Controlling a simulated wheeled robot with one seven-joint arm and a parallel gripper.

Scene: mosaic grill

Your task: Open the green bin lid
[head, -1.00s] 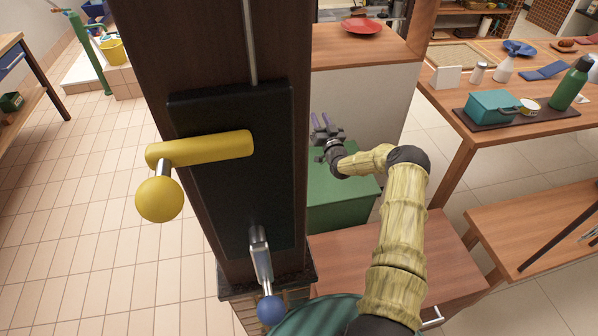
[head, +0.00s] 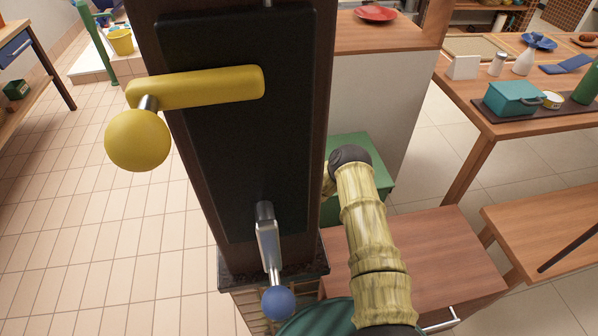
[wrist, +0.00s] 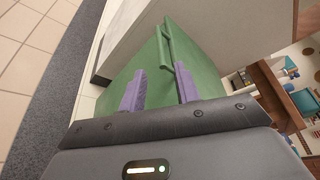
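The green bin (head: 375,180) stands on the floor behind the dark post, against a white-sided counter. In the head view my arm and the post hide part of it. In the wrist view the green bin (wrist: 207,82) lies straight ahead, with a raised green strip along its upper part. My gripper (wrist: 160,88) is open, its two purple fingers apart with nothing between them. The fingers overlap the bin in the picture; I cannot tell whether they touch it. My gripper is hidden in the head view.
A dark post with a black panel (head: 240,130), a yellow handle (head: 200,88) and a blue-knobbed lever (head: 278,301) stands close in front. A low wooden cabinet (head: 430,250) is right of my arm. A dining table (head: 480,105) is at the right. Tiled floor at left is clear.

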